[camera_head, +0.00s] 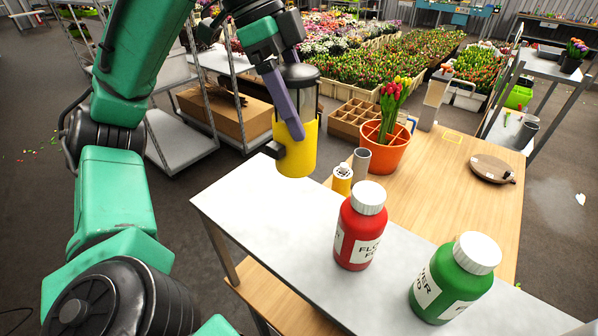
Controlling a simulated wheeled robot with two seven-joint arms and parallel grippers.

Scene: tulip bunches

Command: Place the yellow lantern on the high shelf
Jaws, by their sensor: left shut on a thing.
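The yellow lantern (304,150), with a dark top, is upright in my left gripper (286,140). The gripper is shut on its side, with one purple finger in front of it. The lantern is in the air by the back left edge of a white shelf top (280,215); the height of the gap is hard to judge. A wooden lower level (270,300) shows beneath that top. Another shelf rack (545,66) stands at the far right. I cannot tell which of these is the high shelf. My right gripper is not in view.
A red bottle (362,228) and a green bottle (452,280) stand on the white top; its left part is clear. Behind are a small yellow-and-white item (342,180), a grey cylinder (361,162) and an orange tulip pot (384,150). A wire rack (190,140) stands left.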

